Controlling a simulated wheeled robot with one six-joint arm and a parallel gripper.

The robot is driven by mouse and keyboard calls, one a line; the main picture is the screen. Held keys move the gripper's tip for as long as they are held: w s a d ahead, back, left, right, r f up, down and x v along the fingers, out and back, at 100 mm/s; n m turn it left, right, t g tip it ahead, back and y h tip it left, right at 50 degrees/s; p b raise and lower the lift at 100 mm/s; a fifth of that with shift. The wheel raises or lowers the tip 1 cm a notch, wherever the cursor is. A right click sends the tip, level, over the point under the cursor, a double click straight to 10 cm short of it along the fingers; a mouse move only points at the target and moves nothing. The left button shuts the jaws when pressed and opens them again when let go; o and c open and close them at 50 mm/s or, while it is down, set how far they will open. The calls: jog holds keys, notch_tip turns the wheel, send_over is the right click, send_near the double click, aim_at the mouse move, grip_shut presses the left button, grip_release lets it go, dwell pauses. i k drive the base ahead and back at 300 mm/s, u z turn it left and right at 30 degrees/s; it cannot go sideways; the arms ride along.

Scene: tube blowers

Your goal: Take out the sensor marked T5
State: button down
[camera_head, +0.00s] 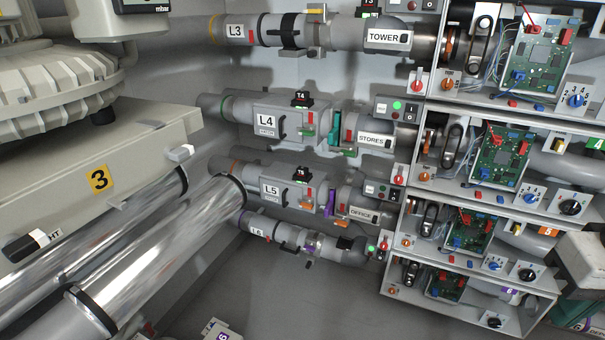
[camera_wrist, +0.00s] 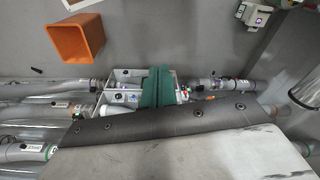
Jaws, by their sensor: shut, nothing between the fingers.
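The sensor marked T5 (camera_head: 302,174) is a small black block with a white label. It sits upright on top of the grey L5 housing (camera_head: 272,189) in the middle of the head view. It is in its place on the pipe, and nothing of mine touches it. My gripper (camera_wrist: 157,87) shows in the wrist view as two green fingers, shut together and empty. Its fingers are in front of open boxes and pipes. I cannot make out T5 in the wrist view.
The T4 sensor (camera_head: 302,99) sits on the L4 housing above T5. A purple gate (camera_head: 329,201) stands right of T5, by the OFFICE pipe (camera_head: 362,214). Open circuit boxes line the right. Large shiny pipes (camera_head: 160,262) cross the lower left.

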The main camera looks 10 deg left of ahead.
aim_at(301, 171)
jog(key=u, duration=0.65)
jog(key=i, duration=1.1)
jog(key=z, duration=0.5)
